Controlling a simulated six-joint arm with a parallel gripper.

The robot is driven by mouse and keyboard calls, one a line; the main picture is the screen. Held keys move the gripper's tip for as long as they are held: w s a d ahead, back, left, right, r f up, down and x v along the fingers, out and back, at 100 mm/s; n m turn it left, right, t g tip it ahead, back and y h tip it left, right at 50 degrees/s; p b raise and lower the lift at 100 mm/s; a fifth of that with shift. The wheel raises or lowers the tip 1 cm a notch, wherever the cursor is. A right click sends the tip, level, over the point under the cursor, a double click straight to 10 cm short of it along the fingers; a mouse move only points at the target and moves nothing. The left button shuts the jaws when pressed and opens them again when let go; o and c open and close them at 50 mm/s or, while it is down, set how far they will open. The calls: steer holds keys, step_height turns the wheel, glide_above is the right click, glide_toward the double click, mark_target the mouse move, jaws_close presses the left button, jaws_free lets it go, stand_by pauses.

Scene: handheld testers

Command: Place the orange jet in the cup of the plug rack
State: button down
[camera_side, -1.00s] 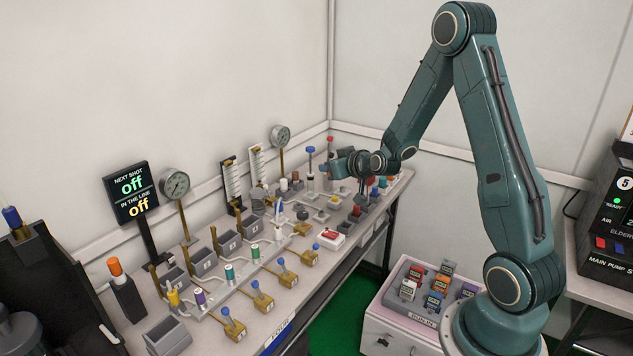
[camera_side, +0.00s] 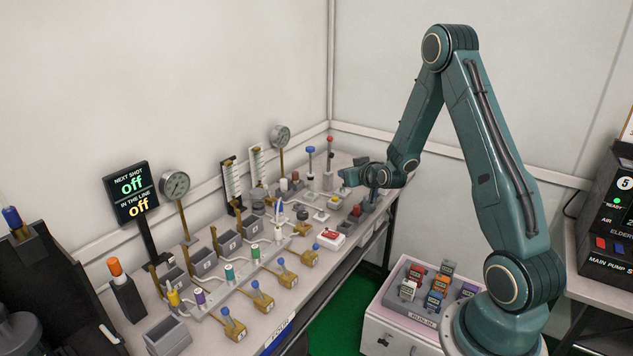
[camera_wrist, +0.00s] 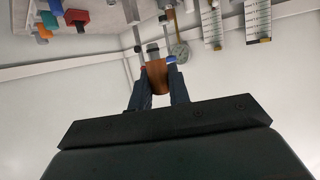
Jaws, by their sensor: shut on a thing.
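In the wrist view, my gripper (camera_wrist: 158,84) is shut on a brown-orange cylinder, which I take to be the orange jet (camera_wrist: 156,77). In the side view, my gripper (camera_side: 347,178) is above the far right end of the bench. The jet cannot be made out there. A dark grey rack (camera_side: 367,211), probably the plug rack, is low at that end, partly hidden by my arm. A red plug (camera_side: 357,210) shows at its near end. The wrist view shows coloured plugs, including a red one (camera_wrist: 76,16), at the upper left. I cannot make out the cup.
Posts with a blue top (camera_side: 310,150) and a red top (camera_side: 330,139) stand left of my gripper. A red and white box (camera_side: 330,238) and several brass valves sit along the bench front. A tray of coloured blocks (camera_side: 437,290) stands at the lower right.

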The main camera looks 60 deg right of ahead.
step_height(320, 180, down, 12)
steer(key=shift+f, duration=0.1)
stand_by(0.5)
steer(key=shift+f, duration=1.9)
steer(key=shift+f, duration=0.2)
steer(key=c, duration=1.3)
jaws_free()
steer(key=shift+r, duration=0.25)
steer(key=shift+v, duration=1.95)
steer(key=shift+s+a+r, duration=0.1)
steer(key=shift+s+a, duration=0.15)
steer(key=shift+s, duration=0.15)
